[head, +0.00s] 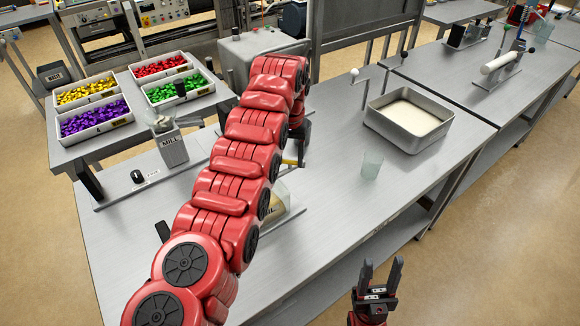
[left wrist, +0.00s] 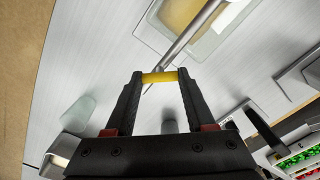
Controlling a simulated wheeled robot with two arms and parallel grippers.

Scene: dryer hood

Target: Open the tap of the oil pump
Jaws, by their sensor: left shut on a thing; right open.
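The oil pump's yellow tap handle (left wrist: 160,77) sits between the fingertips of my left gripper (left wrist: 158,80), which is shut on it. A silver rod (left wrist: 180,45) runs up from it over a container of yellowish oil (left wrist: 185,14). In the head view my red left arm hides most of the pump; the pale oil container (head: 282,196) shows partly, with a bit of the yellow handle (head: 290,162) beside the arm. I cannot tell how far the tap is turned. My right gripper (head: 381,274) is open and empty at the front, off the table's edge.
A clear glass (head: 371,165) stands to the right of the pump. Behind it is a metal tray (head: 447,122) of cream-coloured contents. The mill (head: 172,149) stands left of my arm, near bins of coloured pieces (head: 97,128). The front right tabletop is clear.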

